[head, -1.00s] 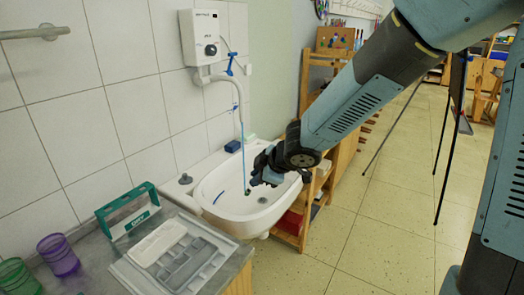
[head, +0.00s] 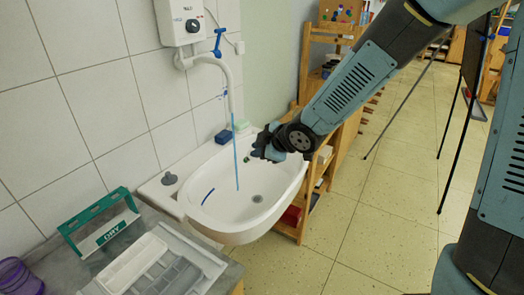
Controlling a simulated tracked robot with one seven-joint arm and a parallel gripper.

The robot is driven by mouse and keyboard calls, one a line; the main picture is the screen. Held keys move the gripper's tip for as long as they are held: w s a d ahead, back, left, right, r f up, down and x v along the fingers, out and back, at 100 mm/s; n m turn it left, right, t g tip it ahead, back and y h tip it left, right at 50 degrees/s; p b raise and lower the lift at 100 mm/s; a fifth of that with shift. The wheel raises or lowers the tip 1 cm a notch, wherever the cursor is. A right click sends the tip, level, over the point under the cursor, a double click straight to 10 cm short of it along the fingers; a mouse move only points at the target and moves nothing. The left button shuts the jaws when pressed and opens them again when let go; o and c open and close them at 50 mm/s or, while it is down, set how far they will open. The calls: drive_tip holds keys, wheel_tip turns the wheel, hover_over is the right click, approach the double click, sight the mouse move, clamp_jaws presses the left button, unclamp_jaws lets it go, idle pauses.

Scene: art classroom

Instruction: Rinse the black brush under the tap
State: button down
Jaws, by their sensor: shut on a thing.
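My gripper (head: 258,152) is over the right back part of the white sink (head: 201,228), above the basin. It is shut, seen from behind and partly covered by my wrist. A small dark tip, likely the black brush (head: 247,159), shows just left of the fingers; the rest is hidden. The tap (head: 228,72) is a white curved pipe with a blue lever (head: 217,42). A thin blue stream (head: 236,160) falls below its spout into the basin. The dark tip is close to the right of the stream in the picture; I cannot tell whether they touch.
A white heater box (head: 181,20) hangs on the tiled wall. A blue block (head: 223,137) and a dark plug (head: 169,179) sit on the sink rim. A blue mark (head: 208,197) lies in the basin. A green-fronted holder (head: 101,222) and grey tray stand left. A wooden shelf (head: 290,228) stands right.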

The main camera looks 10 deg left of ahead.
drive_tip(key=shift+w+a, duration=1.05)
drive_tip(key=w+a, duration=0.4)
drive_tip(key=w, duration=0.2)
drive_tip(key=shift+w+a, duration=0.15)
drive_tip(key=shift+a, duration=0.2)
drive_tip(key=shift+w+d, duration=0.15)
drive_tip(key=shift+d, duration=0.1)
idle(1.5)
drive_tip(key=shift+s+d, duration=0.7)
drive_tip(key=shift+s, duration=0.25)
drive_tip(key=shift+s+d, duration=0.7)
drive_tip(key=shift+s, duration=0.2)
drive_tip(key=shift+s+d, duration=0.7)
drive_tip(key=shift+s, duration=0.25)
